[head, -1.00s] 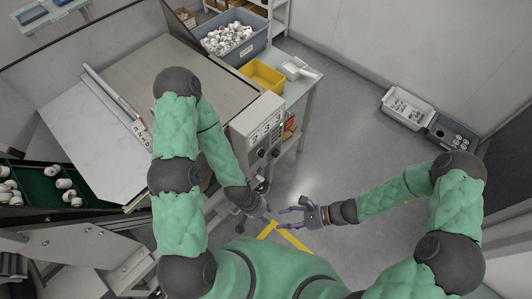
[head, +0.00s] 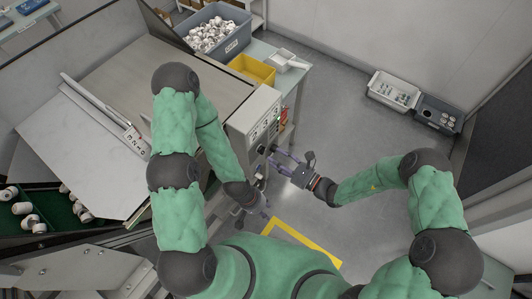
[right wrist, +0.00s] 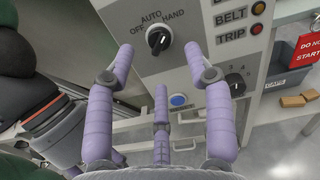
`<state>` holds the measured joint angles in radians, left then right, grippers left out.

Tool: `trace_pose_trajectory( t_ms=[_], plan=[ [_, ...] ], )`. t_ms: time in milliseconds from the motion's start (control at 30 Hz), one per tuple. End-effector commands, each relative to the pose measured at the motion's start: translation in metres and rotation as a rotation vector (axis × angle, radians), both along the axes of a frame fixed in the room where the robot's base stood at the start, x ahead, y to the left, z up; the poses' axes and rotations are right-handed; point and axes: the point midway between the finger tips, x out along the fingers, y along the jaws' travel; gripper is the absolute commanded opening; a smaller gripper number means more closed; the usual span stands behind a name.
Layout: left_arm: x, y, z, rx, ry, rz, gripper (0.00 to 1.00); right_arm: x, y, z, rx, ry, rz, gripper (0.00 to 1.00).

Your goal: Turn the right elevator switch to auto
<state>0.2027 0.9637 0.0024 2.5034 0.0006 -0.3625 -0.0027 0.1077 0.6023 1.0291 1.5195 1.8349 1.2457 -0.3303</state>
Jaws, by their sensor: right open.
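The control box (head: 254,122) stands at the end of the worktable, its face towards my right gripper (head: 274,159). In the right wrist view, a black rotary switch (right wrist: 158,40) with a white pointer mark sits under the words OFF, AUTO and HAND. I cannot tell surely which word it points to. My right gripper (right wrist: 159,56) is open and empty, with two fingertips to the left and right of this switch in the picture and the third below. No contact shows. A second black switch (right wrist: 236,84) sits lower right. My left gripper (head: 254,210) hangs low beside the box; its opening is unclear.
Lamps marked BELT (right wrist: 258,9) and TRIP, and a blue button (right wrist: 178,100), share the panel. A red sign (right wrist: 309,46) and a dark CAPS bin (right wrist: 286,80) are to the right. A yellow tray (head: 252,70) stands behind the box.

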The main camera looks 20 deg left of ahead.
Motion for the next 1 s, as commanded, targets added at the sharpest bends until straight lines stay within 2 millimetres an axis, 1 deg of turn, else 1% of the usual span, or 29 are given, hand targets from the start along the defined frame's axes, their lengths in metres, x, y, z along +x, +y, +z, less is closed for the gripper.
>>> trace_pose_trajectory(
  t_ms=[33,100,300,500,733,767,800,867,900,933,967,1000],
  plan=[
    [0.000,0.000,-0.003,0.000,0.000,0.000,0.40,0.003,0.009,-0.001,-0.001,-0.003,0.004,0.53],
    [0.000,0.000,-0.005,0.000,0.000,0.000,0.40,0.006,0.018,-0.001,-0.001,-0.003,0.003,0.53],
    [0.000,0.000,-0.009,0.000,0.000,0.000,0.40,0.014,0.039,-0.001,0.000,-0.001,0.002,0.53],
    [0.000,0.000,-0.010,0.000,0.000,0.000,0.40,0.017,0.046,0.000,0.000,0.000,0.000,0.53],
    [0.000,0.000,-0.010,0.000,0.000,0.000,0.40,0.017,0.047,0.000,-0.001,0.000,0.000,0.53],
    [0.000,0.000,-0.010,0.000,0.000,0.000,0.40,0.017,0.047,0.000,-0.001,0.000,0.000,0.50],
    [0.000,0.000,-0.010,0.000,0.000,0.000,0.40,0.017,0.046,0.000,-0.001,0.000,0.000,0.39],
    [0.000,0.000,-0.010,0.000,0.000,0.000,0.40,0.017,0.046,0.000,-0.001,0.000,0.000,0.22],
    [0.000,0.000,-0.010,0.000,0.000,0.000,0.40,0.017,0.046,0.000,-0.001,0.000,0.000,0.10],
    [0.000,0.000,-0.010,0.000,0.000,0.000,0.40,0.017,0.046,0.000,-0.001,0.000,0.000,0.02],
    [0.000,0.000,-0.010,0.000,0.000,0.000,0.40,0.017,0.046,0.000,-0.001,0.000,0.000,0.00],
    [0.000,0.000,-0.010,0.000,0.000,0.000,0.40,0.017,0.046,0.000,-0.001,0.000,0.000,0.00]
  ],
)
